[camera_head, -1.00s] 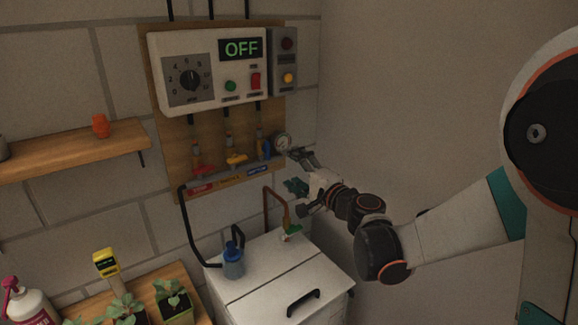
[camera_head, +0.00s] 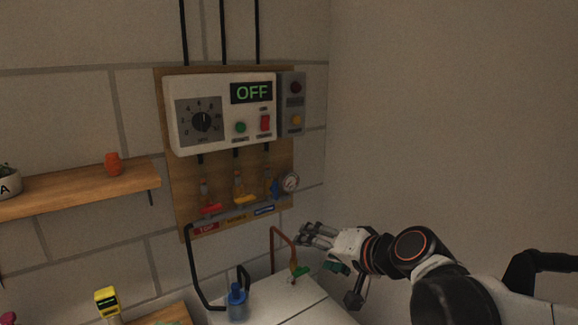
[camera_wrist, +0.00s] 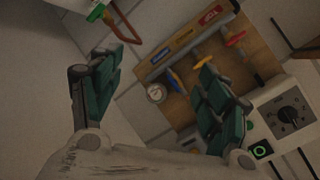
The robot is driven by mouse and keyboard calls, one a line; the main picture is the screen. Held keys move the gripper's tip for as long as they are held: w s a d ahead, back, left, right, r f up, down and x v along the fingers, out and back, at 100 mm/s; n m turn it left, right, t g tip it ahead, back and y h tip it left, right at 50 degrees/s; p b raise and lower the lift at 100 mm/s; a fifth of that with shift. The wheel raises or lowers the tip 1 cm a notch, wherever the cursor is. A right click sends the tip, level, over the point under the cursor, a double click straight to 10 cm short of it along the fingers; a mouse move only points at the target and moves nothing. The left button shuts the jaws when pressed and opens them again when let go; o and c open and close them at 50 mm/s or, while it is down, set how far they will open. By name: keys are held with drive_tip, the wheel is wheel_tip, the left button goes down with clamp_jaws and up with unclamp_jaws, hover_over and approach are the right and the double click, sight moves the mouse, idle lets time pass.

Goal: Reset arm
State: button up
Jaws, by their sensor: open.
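My gripper (camera_head: 318,238) is at the lower middle of the head view, right of and below the valve board. In the wrist view its two green-padded fingers (camera_wrist: 155,100) stand wide apart with nothing between them. The fingers point toward the wall, and the valve board (camera_wrist: 185,70) shows beyond and between them. In the head view my arm reaches in from the lower right. My gripper is apart from the pressure gauge (camera_head: 290,182) and from the copper pipe (camera_head: 274,250).
A control box (camera_head: 215,95) reading OFF hangs above red, yellow and blue valves. Below stands a white tank (camera_head: 300,305) with a blue bottle-like fitting (camera_head: 237,303) and a green-handled tap (camera_head: 300,272). A wooden shelf (camera_head: 80,190) is at left. The right wall is bare.

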drive_tip(key=s+d+f+n+g+h, duration=0.1)
drive_tip(key=s+d+f+n+h, duration=0.1)
drive_tip(key=s+d, duration=0.4)
drive_tip(key=s+d+f+n+g+h, duration=0.1)
drive_tip(key=s+d+f+g+h, duration=0.1)
drive_tip(key=s+d+f+h, duration=0.2)
drive_tip(key=s+d+h, duration=0.1)
drive_tip(key=s+d, duration=0.2)
drive_tip(key=s, duration=0.5)
drive_tip(key=shift+s+d+f+n, duration=0.2)
drive_tip(key=shift+s+f+n, duration=0.05)
drive_tip(key=shift+f+n, duration=0.15)
idle(0.5)
